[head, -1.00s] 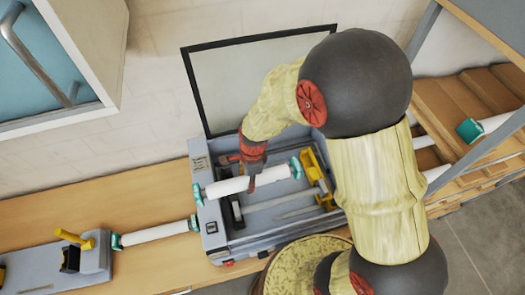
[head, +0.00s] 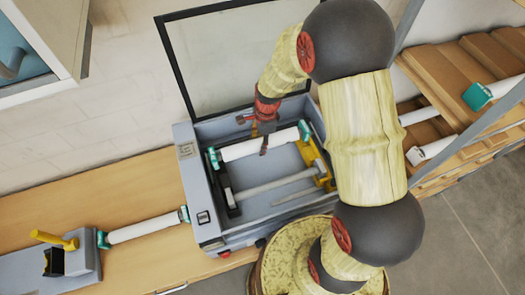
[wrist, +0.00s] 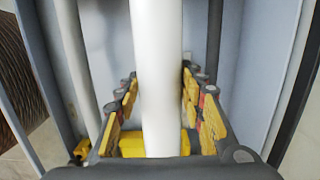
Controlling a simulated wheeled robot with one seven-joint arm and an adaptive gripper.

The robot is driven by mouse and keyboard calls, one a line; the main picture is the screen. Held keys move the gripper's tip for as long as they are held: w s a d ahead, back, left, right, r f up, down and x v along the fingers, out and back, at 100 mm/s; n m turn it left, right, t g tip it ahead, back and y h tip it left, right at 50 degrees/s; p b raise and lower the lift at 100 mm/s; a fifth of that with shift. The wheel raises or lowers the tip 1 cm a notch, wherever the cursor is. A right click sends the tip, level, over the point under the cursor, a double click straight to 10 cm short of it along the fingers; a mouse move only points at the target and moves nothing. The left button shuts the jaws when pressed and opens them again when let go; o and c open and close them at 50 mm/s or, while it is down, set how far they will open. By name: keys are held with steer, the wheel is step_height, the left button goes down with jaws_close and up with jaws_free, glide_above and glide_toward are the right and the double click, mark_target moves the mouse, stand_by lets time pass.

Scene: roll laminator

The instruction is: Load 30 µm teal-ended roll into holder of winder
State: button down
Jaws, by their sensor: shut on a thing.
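My gripper (head: 264,143) is shut around the middle of a white roll (head: 240,150) with teal ends. The roll is over the open grey machine (head: 206,222), towards the back of its bay, its teal ends within the side walls. I cannot tell whether it touches anything below. In the wrist view the white roll (wrist: 158,70) runs between the yellow-padded fingers (wrist: 160,115). A yellow bracket (head: 318,172) stands at the bay's right and a dark bracket (head: 229,190) at its left. No thickness marking is readable on the roll.
The machine's framed clear lid (head: 225,60) stands open behind. A second teal-ended roll (head: 145,228) lies left, near a grey device with a yellow lever (head: 55,240). A grey bar (head: 275,185) crosses the bay. A wooden rack (head: 440,75) at right holds more rolls.

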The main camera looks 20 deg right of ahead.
steer(key=shift+w+d+f+b, duration=0.25)
steer(key=shift+d+f, duration=0.05)
steer(key=shift+f, duration=0.15)
steer(key=shift+w+d+f+b, duration=0.2)
steer(key=shift+d+f+b, duration=0.1)
steer(key=shift+f, duration=0.1)
steer(key=f+b, duration=0.2)
steer(key=f, duration=0.1)
steer(key=shift+w+d, duration=0.15)
steer(key=shift+d, duration=0.05)
steer(key=shift+f, duration=0.1)
steer(key=shift+f+b, duration=0.55)
steer(key=shift+f, duration=0.1)
steer(key=c, duration=1.1)
jaws_free()
steer(key=shift+c, duration=0.2)
